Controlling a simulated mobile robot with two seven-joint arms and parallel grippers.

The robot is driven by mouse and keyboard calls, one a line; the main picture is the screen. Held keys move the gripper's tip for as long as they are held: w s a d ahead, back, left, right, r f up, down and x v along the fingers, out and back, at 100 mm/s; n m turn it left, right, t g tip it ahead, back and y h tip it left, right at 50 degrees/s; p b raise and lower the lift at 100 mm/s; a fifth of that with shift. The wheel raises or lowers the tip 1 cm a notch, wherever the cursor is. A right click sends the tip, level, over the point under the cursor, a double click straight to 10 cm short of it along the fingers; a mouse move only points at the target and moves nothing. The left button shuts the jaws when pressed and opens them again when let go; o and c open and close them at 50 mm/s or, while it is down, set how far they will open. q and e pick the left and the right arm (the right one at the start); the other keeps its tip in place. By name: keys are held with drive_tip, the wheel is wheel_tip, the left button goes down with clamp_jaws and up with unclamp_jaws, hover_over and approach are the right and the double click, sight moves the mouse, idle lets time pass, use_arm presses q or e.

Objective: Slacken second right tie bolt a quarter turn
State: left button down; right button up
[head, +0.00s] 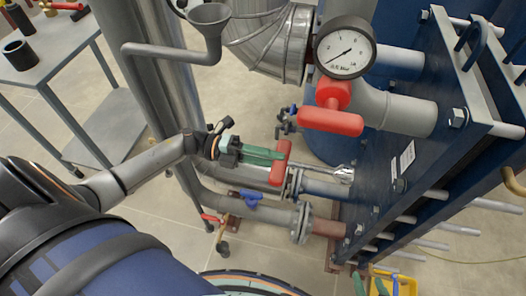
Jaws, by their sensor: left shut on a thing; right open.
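The blue frame plate (385,150) of the exchanger stands on the right. Several tie bolts run along its edge; one bolt head (458,117) shows near the upper flange and another (399,185) lower down. I cannot tell which is the second right one.
A pressure gauge (344,48) and a second red handle (330,121) stick out at the upper pipe. A grey funnel (209,14) stands left of them. A yellow container (408,284) is at bottom right. A grey trolley (50,62) is at upper left. Open floor lies between trolley and pipes.

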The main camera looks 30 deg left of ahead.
sight(309, 165)
use_arm(q)
drive_tip(key=x, duration=0.6)
drive_tip(key=shift+a+p, duration=0.1)
drive_tip(key=shift+p, duration=0.2)
drive_tip(key=shift+w+d, duration=0.2)
drive_tip(key=shift+d, duration=0.4)
use_arm(e)
drive_tip(key=shift+w+a+r, duration=0.15)
drive_tip(key=shift+w+r, duration=0.3)
drive_tip(key=shift+r, duration=0.15)
drive_tip(key=shift+f, duration=0.1)
use_arm(q)
drive_tip(key=shift+w+d, duration=0.15)
drive_tip(key=shift+d, duration=0.15)
use_arm(e)
drive_tip(key=shift+s+f, duration=0.15)
drive_tip(key=shift+s, duration=0.05)
use_arm(q)
drive_tip(key=shift+d, duration=0.1)
drive_tip(key=shift+w+d, duration=0.15)
drive_tip(key=shift+d, duration=0.2)
drive_tip(key=shift+w+d, duration=0.1)
drive_tip(key=shift+d, duration=0.25)
